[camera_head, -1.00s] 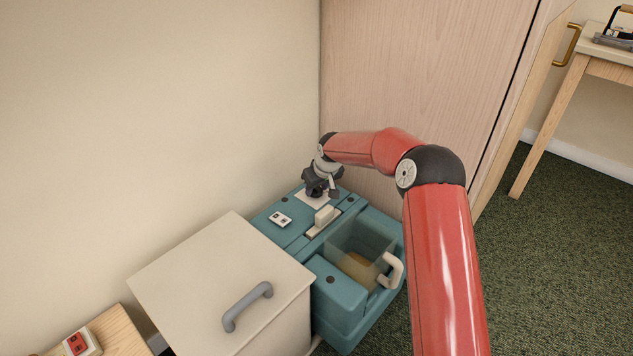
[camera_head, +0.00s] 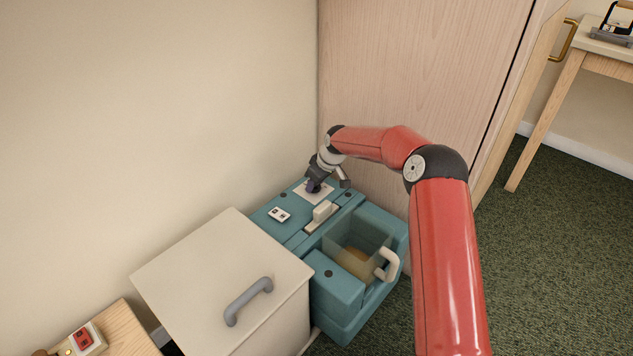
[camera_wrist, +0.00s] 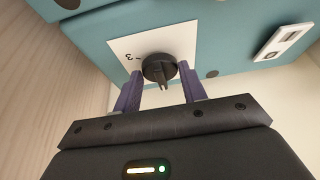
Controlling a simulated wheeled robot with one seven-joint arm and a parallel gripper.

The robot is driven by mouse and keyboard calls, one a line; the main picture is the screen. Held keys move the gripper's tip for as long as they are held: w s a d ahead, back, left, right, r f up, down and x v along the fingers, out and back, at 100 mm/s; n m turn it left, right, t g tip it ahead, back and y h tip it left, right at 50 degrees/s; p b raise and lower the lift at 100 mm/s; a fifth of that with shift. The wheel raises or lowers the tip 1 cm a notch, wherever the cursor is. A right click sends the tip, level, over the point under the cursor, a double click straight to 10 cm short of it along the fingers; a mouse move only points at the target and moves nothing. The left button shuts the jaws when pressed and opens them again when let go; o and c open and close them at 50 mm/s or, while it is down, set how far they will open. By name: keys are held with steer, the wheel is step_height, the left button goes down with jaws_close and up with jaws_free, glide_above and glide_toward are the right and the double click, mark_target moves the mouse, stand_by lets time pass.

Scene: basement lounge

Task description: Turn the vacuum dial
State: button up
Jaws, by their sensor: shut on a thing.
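The vacuum dial (camera_wrist: 158,69) is a round black knob on a white plate marked "3", set in the teal top of the machine. In the head view the white plate (camera_head: 326,196) shows at the back of the teal machine (camera_head: 287,228), against the wall, and the dial is mostly hidden by my gripper. My gripper (camera_head: 313,186) reaches down to it. In the wrist view the purple fingers of my gripper (camera_wrist: 160,82) are shut on the dial, one on each side.
A white switch plate (camera_head: 279,214) and a pale lever (camera_head: 323,211) sit close by on the machine. A clear bin with a pale handle (camera_head: 388,266) is in front. A cream box (camera_head: 218,270) stands left; a wooden panel (camera_head: 420,80) rises behind.

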steer(key=o, duration=1)
steer(key=shift+c, duration=0.2)
steer(key=shift+r, duration=0.1)
steer(key=v, duration=0.7)
steer(key=shift+r, duration=0.25)
steer(key=shift+d, duration=0.15)
